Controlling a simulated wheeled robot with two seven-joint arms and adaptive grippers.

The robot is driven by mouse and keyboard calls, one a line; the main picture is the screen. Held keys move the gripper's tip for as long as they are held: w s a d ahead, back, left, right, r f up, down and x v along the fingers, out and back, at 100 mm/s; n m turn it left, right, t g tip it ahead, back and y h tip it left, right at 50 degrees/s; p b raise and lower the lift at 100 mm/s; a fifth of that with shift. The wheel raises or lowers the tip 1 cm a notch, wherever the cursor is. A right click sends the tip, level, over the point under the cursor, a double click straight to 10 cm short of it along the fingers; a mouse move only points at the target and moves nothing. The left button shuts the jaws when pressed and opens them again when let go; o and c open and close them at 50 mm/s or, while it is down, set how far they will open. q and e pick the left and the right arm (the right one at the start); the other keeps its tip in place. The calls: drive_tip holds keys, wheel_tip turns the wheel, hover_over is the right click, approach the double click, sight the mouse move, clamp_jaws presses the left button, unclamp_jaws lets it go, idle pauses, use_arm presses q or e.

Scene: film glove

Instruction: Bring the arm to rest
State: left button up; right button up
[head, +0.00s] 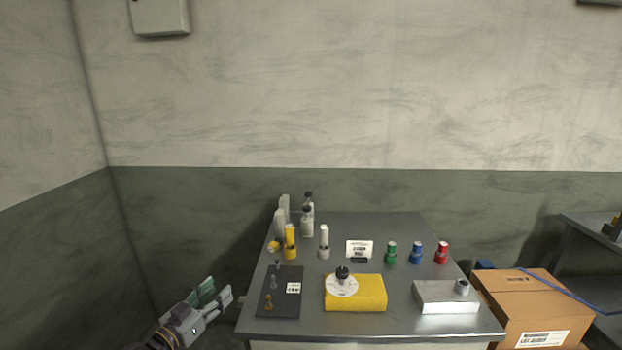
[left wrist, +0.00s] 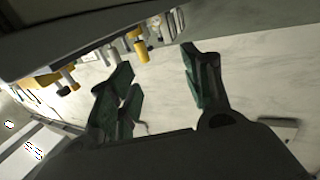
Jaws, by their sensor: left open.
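My left gripper (head: 214,296) is at the lower left of the head view, left of the metal table (head: 390,226) and clear of it. Its green-padded fingers stand apart with nothing between them. In the left wrist view the same gripper (left wrist: 160,82) shows its two fingers spread, with the wall behind the gap. The table's underside and edge (left wrist: 75,50) cross the upper left of that view. My right gripper is not in either view.
The table bears a dark board (head: 279,304), a yellow block (head: 357,299) with a white disc, a metal box (head: 445,298), and green (head: 391,254), blue (head: 416,254) and red (head: 441,254) containers. A cardboard box (head: 530,308) stands right. Free space lies left of the table.

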use_arm(q)
drive_tip(key=a+f+g+y, duration=0.3)
drive_tip(key=a+f+y, duration=0.3)
drive_tip(key=a+f, duration=1.4)
drive_tip(key=s+a+f+g+y, duration=0.1)
drive_tip(key=s+a+f+g, duration=0.2)
drive_tip(key=f, duration=0.5)
drive_tip(key=s+a+f+n+y, duration=0.1)
drive_tip(key=s+a+f+y, duration=0.15)
drive_tip(key=s+f, duration=0.4)
drive_tip(key=s+a+f+g, duration=0.2)
drive_tip(key=s+a+f, duration=0.1)
drive_tip(key=f, duration=0.5)
drive_tip(key=s+d+f+g, duration=0.2)
drive_tip(key=s+f, duration=0.7)
drive_tip(key=s, duration=0.3)
drive_tip(key=s+d+f+g, duration=0.2)
drive_tip(key=s+f+g, duration=0.1)
drive_tip(key=s+f, duration=0.75)
drive_tip(key=s+d+f+g, duration=0.1)
drive_tip(key=s+d+f, duration=0.1)
drive_tip(key=s+d, duration=0.6)
drive_tip(key=s+d+f+n+g+h, duration=0.1)
drive_tip(key=s+d+f, duration=0.2)
drive_tip(key=s+d, duration=0.5)
drive_tip(key=shift+s+d, duration=0.35)
drive_tip(key=shift+d, duration=0.6)
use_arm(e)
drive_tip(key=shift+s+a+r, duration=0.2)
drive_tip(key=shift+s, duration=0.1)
